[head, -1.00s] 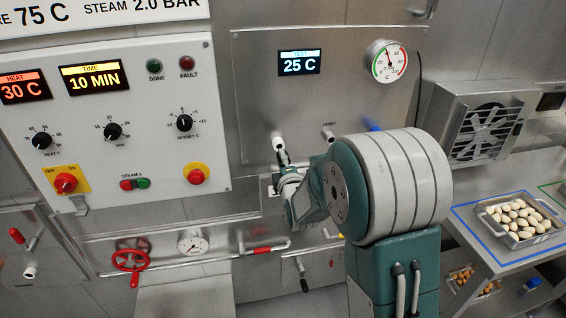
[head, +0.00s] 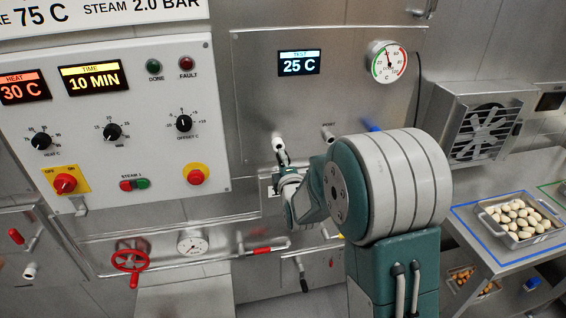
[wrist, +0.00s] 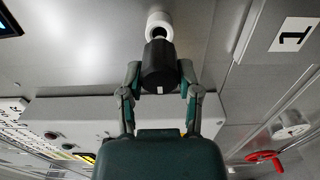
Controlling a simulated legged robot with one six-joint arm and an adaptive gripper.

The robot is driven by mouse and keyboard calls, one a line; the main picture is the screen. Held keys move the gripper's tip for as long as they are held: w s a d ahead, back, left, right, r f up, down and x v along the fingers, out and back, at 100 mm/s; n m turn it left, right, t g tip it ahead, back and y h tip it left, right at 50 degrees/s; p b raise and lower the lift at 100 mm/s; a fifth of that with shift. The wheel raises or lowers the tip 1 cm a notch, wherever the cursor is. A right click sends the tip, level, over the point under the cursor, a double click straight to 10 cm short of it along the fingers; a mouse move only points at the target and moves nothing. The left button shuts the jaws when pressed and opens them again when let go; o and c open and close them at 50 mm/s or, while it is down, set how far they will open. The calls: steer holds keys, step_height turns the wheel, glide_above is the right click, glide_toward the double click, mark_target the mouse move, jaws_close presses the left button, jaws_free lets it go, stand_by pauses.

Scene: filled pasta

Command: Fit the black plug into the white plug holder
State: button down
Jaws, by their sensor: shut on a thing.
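My gripper (wrist: 160,88) is shut on the black plug (wrist: 158,66) in the wrist view, with a finger on each side of it. The white plug holder (wrist: 159,22) is a round ring on the steel panel just beyond the plug's far end. The plug's narrow tip is at the holder's opening; I cannot tell how far it is inside. In the head view the white holder (head: 278,143) shows on the panel below the test display. There the gripper (head: 283,165) is small and partly hidden by my arm, with a dark part just below the holder.
A second port (head: 328,134) and a blue fitting (head: 371,125) stick out to the right of the holder. A control panel (head: 140,130) with knobs is at left. A horizontal pipe with a red sleeve (head: 262,250) runs below. A pasta tray (head: 520,236) sits at right.

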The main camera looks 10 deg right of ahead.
steer(key=shift+w, duration=1.75)
stand_by(0.9)
steer(key=shift+c, duration=1.1)
jaws_free()
steer(key=shift+o, duration=1.1)
steer(key=shift+s, duration=0.1)
steer(key=s, duration=0.6)
steer(key=shift+s, duration=0.4)
